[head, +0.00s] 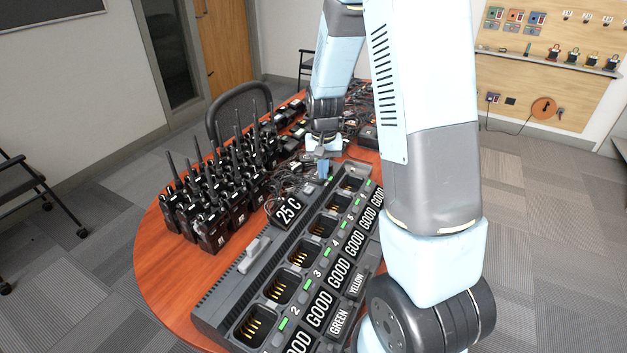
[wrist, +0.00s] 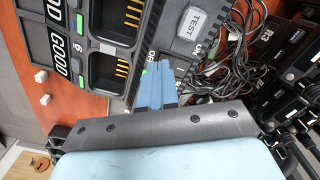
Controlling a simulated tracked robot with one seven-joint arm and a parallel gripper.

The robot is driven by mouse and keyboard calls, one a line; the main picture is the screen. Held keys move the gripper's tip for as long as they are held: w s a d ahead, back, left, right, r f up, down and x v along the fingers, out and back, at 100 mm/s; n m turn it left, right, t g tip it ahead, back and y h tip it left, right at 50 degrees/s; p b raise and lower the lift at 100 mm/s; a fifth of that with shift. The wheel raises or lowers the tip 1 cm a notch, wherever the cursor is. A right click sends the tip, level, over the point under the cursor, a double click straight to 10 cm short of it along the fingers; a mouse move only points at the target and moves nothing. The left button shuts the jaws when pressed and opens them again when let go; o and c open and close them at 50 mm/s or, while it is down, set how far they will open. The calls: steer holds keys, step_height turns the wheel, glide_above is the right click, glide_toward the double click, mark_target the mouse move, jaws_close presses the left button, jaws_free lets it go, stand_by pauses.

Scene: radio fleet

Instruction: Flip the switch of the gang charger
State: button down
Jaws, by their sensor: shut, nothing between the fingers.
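The gang charger (head: 215,303) is a long dark grey unit on the table, with a row of empty numbered bays, green lights and GOOD labels. My gripper (head: 323,172) is shut and empty, pointing down at the charger's far end. In the wrist view, the blue fingertips (wrist: 158,68) are together beside the OFF lettering on the charger (wrist: 165,45). A grey TEST button (wrist: 195,22) and ON lettering are just beyond. The switch itself cannot be made out; the fingers may cover it. I cannot tell whether the fingertips touch the panel.
Several black radios (head: 215,205) with upright antennas stand left of the charger on the red-brown table (head: 160,265). Tangled cables (wrist: 235,50) lie close beside the charger's far end. A black chair (head: 238,108) stands behind the table.

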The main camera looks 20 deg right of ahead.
steer(key=shift+f, duration=0.55)
stand_by(0.4)
steer(key=shift+r, duration=3.55)
